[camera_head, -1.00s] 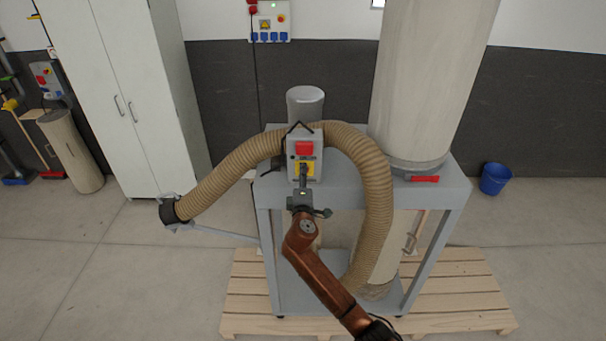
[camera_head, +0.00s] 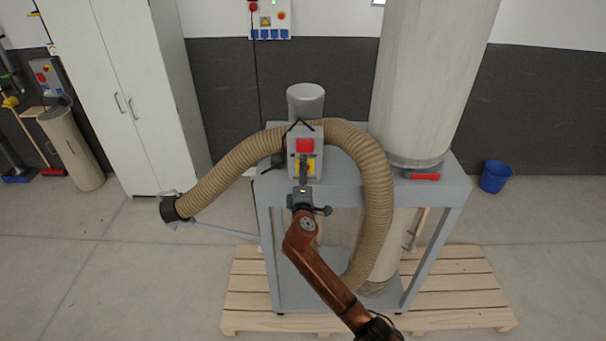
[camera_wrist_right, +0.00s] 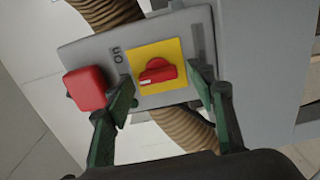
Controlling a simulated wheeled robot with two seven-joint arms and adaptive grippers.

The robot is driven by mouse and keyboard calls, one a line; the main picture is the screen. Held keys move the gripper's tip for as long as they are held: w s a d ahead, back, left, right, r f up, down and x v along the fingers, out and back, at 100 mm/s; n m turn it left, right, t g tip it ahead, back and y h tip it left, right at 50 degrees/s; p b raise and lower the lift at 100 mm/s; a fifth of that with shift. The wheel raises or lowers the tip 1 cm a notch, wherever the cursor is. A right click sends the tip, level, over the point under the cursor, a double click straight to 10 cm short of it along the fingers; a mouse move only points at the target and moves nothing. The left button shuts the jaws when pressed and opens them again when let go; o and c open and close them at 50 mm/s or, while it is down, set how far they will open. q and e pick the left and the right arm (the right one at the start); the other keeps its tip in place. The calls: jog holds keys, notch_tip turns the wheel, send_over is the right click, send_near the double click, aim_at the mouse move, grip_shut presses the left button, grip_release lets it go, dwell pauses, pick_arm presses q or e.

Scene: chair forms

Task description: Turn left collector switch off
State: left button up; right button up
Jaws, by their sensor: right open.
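The switch box (camera_head: 316,142) is a grey panel on the front of the dust collector (camera_head: 450,185). It carries a red block (camera_head: 304,146) above a yellow plate with a red rotary knob. In the right wrist view the box (camera_wrist_right: 82,49) shows the red block (camera_wrist_right: 87,88) at left, the yellow plate (camera_wrist_right: 155,53) and the red knob (camera_wrist_right: 158,72). Lettering reading "on" is beside the plate. My right gripper (camera_head: 303,188) is just below the knob in the head view. In the wrist view its open green fingers (camera_wrist_right: 162,94) stand either side of the knob, with a gap showing. My left gripper is not visible.
A ribbed brown hose (camera_head: 375,185) arches around the switch box and down the right side of my arm. The collector stands on a wooden pallet (camera_head: 245,300). A white cabinet (camera_head: 130,100) is at left, a blue bucket (camera_head: 495,177) at right.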

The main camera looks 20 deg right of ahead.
jog(key=v, duration=1.2)
